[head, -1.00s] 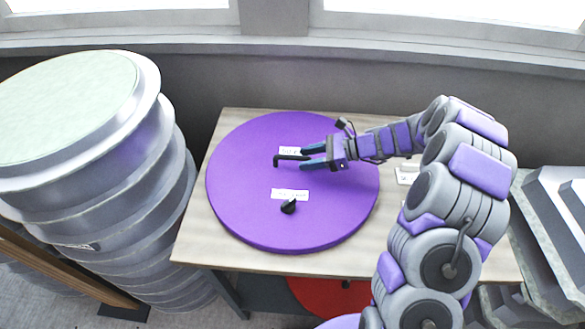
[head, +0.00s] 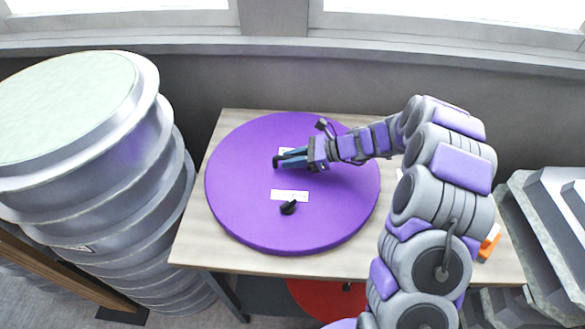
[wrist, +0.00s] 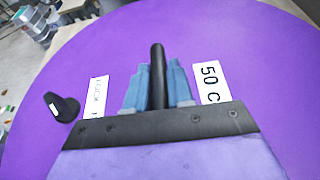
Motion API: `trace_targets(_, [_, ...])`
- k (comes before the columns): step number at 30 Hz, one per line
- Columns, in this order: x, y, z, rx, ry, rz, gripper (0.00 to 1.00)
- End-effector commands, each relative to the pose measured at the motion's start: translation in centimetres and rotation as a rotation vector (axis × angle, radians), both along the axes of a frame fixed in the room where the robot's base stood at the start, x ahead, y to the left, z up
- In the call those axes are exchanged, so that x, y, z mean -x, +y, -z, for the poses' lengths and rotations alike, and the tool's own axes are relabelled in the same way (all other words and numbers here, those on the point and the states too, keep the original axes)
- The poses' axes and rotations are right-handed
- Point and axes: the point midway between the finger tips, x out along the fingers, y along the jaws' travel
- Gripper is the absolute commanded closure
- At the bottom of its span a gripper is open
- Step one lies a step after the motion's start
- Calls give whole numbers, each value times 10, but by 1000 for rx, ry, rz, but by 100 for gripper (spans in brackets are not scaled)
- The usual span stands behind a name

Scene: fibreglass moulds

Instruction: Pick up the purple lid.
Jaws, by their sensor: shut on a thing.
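The purple lid (head: 240,200) is a large round disc lying flat on a wooden table. It has white labels and a black handle (wrist: 157,75) near its middle. In the head view my gripper (head: 282,160) is over the upper middle of the lid, reaching in from the right. In the wrist view its blue fingers (wrist: 157,88) lie on both sides of the black handle and are shut on it. A small black knob (head: 289,207) stands on the lid, apart from the gripper, beside a white label (head: 283,195).
The wooden table (head: 200,250) has bare strips around the lid. A tall stack of grey round moulds (head: 150,190) stands close at left. Grey angular moulds (head: 545,230) are at right. An orange object (head: 489,243) lies at the table's right side. A red disc (head: 320,298) is below.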

Motion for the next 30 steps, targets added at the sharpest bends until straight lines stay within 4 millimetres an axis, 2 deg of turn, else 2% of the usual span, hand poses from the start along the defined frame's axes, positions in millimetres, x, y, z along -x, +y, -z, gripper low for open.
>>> trace_targets(1, [0, 0, 0, 0, 0, 1, 88])
trace_targets(5, [0, 0, 0, 0, 0, 1, 100])
trace_targets(30, [-1, 0, 0, 0, 0, 1, 100])
